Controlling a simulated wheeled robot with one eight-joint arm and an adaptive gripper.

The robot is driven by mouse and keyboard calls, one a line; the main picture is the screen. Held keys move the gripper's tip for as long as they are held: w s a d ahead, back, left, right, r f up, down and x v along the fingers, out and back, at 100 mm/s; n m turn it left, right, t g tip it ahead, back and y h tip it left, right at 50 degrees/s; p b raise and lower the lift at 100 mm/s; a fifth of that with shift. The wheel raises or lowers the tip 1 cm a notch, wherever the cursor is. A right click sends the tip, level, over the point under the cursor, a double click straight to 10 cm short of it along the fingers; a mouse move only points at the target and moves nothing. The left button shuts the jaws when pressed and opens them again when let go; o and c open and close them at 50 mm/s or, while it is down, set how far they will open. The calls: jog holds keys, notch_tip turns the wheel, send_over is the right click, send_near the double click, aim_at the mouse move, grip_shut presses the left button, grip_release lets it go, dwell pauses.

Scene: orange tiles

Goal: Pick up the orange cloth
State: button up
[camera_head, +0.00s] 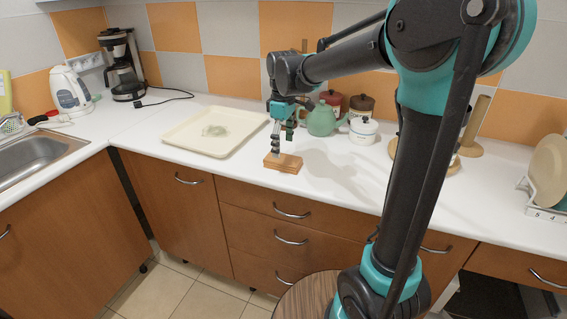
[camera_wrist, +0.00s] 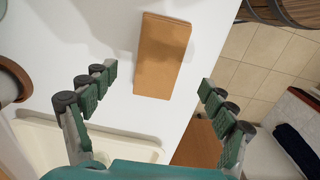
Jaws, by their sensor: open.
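The orange cloth (camera_head: 284,163) is a flat, orange-brown rectangle that looks like a folded stack, lying on the white counter near its front edge. In the wrist view the orange cloth (camera_wrist: 163,53) lies just ahead of the fingers and between their lines. My gripper (camera_head: 277,147) points down above the cloth, near its left part. In the wrist view my gripper (camera_wrist: 160,84) is open, with its green-padded fingers wide apart and nothing between the tips. Whether any fingertip touches the cloth is unclear.
A cream tray (camera_head: 183,145) lies left of the cloth. A green teapot (camera_head: 322,120), a white lidded pot (camera_head: 363,130) and dark red canisters (camera_head: 361,104) stand behind it, to the right. The counter (camera_head: 335,178) is bare right of the cloth. Drawers are below.

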aim_at(284, 158)
jog(key=shift+f, duration=2.25)
jog(key=c, duration=1.2)
jog(key=shift+r, duration=0.1)
notch_tip(284, 158, up, 20)
jog(key=shift+f, duration=0.1)
